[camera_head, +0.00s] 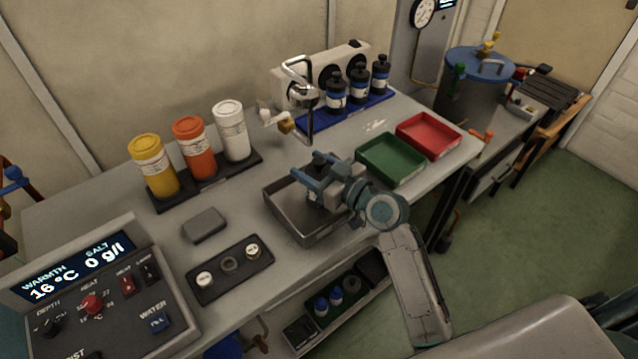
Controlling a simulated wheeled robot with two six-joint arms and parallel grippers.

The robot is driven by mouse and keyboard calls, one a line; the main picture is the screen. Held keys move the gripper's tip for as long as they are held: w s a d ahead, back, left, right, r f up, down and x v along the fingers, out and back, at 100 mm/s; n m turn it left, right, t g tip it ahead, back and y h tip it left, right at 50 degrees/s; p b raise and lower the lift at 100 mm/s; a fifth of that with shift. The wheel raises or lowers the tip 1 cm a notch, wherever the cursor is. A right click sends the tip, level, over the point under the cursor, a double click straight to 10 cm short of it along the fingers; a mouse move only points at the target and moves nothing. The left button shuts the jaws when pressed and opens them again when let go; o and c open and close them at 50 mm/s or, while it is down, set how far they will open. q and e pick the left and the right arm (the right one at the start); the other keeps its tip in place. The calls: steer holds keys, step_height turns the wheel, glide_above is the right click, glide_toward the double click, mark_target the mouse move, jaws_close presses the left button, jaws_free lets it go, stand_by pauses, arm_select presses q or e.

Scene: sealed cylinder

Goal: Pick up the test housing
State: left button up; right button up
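My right gripper (308,170) reaches in from the right, over the grey metal tray (285,222) at the middle front of the bench. Its blue fingers look spread apart and point left. A small pale and dark shape (318,198) shows in the tray under the fingers. It may be the test housing, but the gripper covers most of it. I cannot tell whether the fingers touch or hold it. A plain grey block (204,224) lies on the bench left of the tray. My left gripper is not in view.
A green tray (391,159) and a red tray (429,135) stand right of the gripper. Yellow, orange and white jars (191,148) and a tap (299,90) stand behind. A dark plate (230,268) with small round parts and a control panel (95,295) are at front left.

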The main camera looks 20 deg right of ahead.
steer(key=shift+c, duration=1.4)
steer(key=shift+r, duration=0.1)
